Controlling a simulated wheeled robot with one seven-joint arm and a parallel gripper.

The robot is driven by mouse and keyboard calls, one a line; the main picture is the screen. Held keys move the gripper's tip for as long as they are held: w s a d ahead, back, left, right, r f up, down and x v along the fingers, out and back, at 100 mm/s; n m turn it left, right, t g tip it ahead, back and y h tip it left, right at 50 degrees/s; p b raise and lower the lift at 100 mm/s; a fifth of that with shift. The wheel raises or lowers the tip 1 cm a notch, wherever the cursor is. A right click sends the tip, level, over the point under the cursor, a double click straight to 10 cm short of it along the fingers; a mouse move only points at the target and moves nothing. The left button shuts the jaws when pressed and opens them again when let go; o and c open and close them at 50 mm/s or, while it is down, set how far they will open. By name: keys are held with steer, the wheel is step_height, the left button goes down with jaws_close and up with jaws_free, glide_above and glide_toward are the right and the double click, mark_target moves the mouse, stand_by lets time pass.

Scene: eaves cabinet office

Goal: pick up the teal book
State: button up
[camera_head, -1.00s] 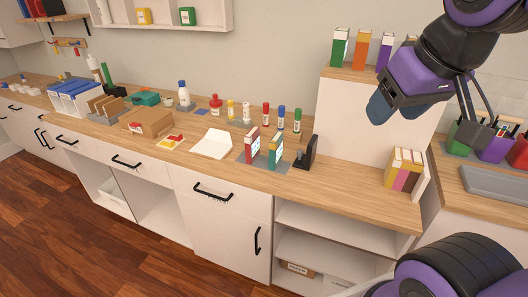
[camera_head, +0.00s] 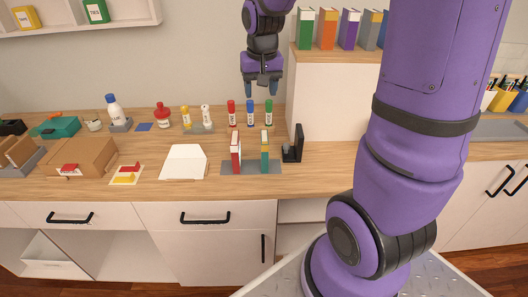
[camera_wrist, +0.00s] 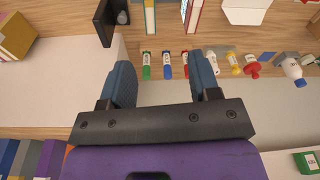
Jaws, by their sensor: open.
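The teal book (camera_head: 265,152) stands upright on a grey base plate (camera_head: 250,168) on the wooden counter. It shows only a narrow face toward me, with a pale band. A red book (camera_head: 236,152) stands to its left, with a gap between them. In the wrist view the teal book (camera_wrist: 149,16) is at the top edge, partly cut off. My gripper (camera_head: 262,90) is open and empty, fingers pointing down, above and behind the teal book. In the wrist view my gripper (camera_wrist: 160,72) has its two blue fingers wide apart.
A black bookend (camera_head: 294,146) stands just right of the teal book. Red, blue and green markers (camera_head: 250,113) stand behind the books. A white raised cabinet (camera_head: 320,105) is at the right, with books on top. A white tray (camera_head: 184,162) lies left.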

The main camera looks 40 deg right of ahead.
steer(key=m+g, duration=0.2)
glide_above(264, 136)
steer(key=shift+y, duration=0.3)
step_height(264, 136, down, 12)
steer(key=shift+s+f, duration=0.15)
steer(key=shift+f, duration=0.05)
step_height(264, 136, down, 11)
steer(key=shift+f, duration=0.15)
steer(key=shift+c, duration=0.4)
jaws_close()
